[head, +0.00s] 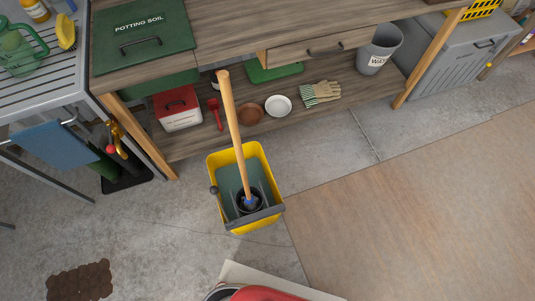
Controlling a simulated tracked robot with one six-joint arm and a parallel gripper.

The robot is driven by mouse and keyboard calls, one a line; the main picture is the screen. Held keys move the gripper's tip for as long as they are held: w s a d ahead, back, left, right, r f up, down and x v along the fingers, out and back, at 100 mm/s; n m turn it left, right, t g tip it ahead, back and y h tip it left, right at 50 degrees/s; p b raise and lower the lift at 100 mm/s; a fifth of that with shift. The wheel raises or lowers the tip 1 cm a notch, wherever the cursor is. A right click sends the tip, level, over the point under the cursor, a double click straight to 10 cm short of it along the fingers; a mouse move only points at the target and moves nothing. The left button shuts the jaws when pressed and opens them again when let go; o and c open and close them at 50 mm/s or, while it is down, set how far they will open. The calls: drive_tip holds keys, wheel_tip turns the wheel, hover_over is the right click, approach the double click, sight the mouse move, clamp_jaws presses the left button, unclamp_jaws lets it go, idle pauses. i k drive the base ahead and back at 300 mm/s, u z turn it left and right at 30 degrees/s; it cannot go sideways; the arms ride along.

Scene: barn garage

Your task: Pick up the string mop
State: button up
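A long wooden handle (234,135), which appears to be the string mop's, stands in a yellow bucket (277,192) on the concrete floor. The handle leans slightly, its top toward the workbench and a little left. Its lower end has a small blue part and goes into a dark round opening in the bucket's grey wringer (228,180). The mop's strings are hidden or cannot be made out. My gripper is not in view, so whether it is open or shut does not show.
A wooden workbench (225,35) stands behind the bucket; its lower shelf holds a red-lidded box (180,110), bowls and gloves (322,93). A grey slatted table (45,75) is at left. A brown mat (80,281) lies front left. Floor at right is clear.

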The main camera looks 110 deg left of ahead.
sight(250, 202)
drive_tip(key=z, duration=0.1)
drive_tip(key=i, duration=0.45)
drive_tip(key=u, duration=4.4)
